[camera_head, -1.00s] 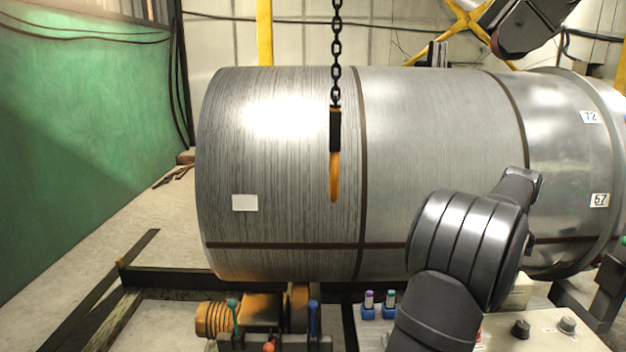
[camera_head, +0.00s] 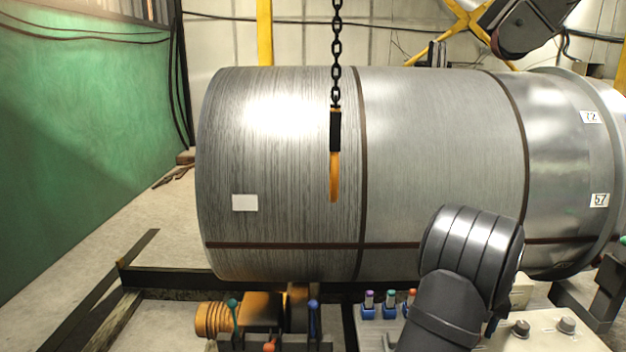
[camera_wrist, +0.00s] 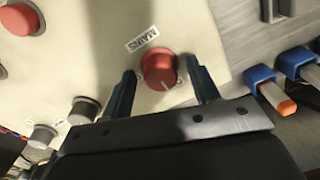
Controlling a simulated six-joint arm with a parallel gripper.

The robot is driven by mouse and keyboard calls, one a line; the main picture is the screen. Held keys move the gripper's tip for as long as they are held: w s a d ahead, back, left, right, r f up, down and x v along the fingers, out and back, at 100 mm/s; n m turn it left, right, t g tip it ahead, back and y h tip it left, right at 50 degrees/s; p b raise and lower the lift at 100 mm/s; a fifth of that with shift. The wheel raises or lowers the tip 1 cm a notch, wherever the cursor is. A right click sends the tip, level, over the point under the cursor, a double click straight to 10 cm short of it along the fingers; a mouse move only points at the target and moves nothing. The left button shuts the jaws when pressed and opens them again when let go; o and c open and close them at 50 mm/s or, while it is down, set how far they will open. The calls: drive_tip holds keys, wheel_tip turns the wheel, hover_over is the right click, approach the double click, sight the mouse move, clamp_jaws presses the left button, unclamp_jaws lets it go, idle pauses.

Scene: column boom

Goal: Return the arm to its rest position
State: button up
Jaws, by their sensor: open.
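My gripper (camera_wrist: 163,88) is open in the wrist view, with its two fingers apart. A red knob (camera_wrist: 159,68) shows between the fingers, on a pale panel beside a label reading "MAINS" (camera_wrist: 142,40). I cannot tell how far the fingertips are from the panel, and nothing is seen gripped. In the head view my dark arm stands at the lower right, in front of the big steel cylinder (camera_head: 280,150). The gripper itself is hidden there behind the arm.
Blue holders (camera_head: 368,312) with coloured-topped items stand left of my arm. The pale control panel (camera_head: 550,335) carries other knobs (camera_wrist: 84,110).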

drive_tip(key=m, duration=0.7)
drive_tip(key=shift+m, duration=0.4)
drive_tip(key=m, duration=0.3)
drive_tip(key=shift+m, duration=2.5)
drive_tip(key=o, duration=1)
drive_tip(key=shift+s, duration=0.1)
